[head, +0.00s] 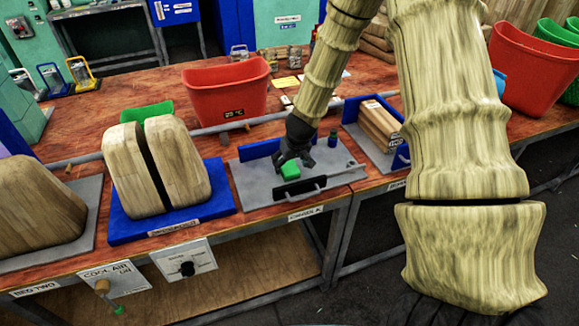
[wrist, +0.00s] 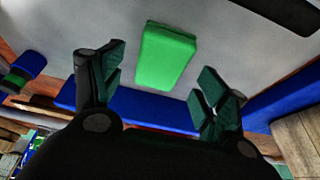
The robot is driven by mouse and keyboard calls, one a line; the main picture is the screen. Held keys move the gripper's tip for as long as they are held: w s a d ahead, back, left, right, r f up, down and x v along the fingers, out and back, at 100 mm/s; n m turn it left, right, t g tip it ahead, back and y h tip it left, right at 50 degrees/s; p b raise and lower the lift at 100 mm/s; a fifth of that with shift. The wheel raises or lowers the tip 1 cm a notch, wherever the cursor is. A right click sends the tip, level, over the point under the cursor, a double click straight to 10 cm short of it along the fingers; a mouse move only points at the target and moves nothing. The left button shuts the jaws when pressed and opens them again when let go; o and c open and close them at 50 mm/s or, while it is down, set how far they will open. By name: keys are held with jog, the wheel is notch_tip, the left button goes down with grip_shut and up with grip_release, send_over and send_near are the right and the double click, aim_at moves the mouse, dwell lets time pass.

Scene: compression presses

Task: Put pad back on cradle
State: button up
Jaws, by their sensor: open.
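A small green block (head: 290,170), which looks like the pad, lies on a grey plate (head: 258,194) on the bench. My gripper (head: 293,160) is just above and behind it, pointing down. In the wrist view the green block (wrist: 167,56) shows between and a little beyond my two spread fingers, with clear gaps to both. Nothing is in my gripper. A blue upright strip (head: 258,150) stands along the plate's back edge, and a black handle (head: 300,187) is at its front. I cannot tell for sure which part is the cradle.
A split wooden block (head: 180,165) on a blue base (head: 125,228) stands to the left. Stacked wood pieces (head: 378,123) sit in a tray farther right. A red bin (head: 225,92) stands behind.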

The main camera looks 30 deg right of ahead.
jog(key=s+b+v, duration=0.1)
jog(key=v, duration=0.7)
jog(key=shift+d+f, duration=0.1)
jog(key=shift+f, duration=0.05)
jog(key=shift+f, duration=0.1)
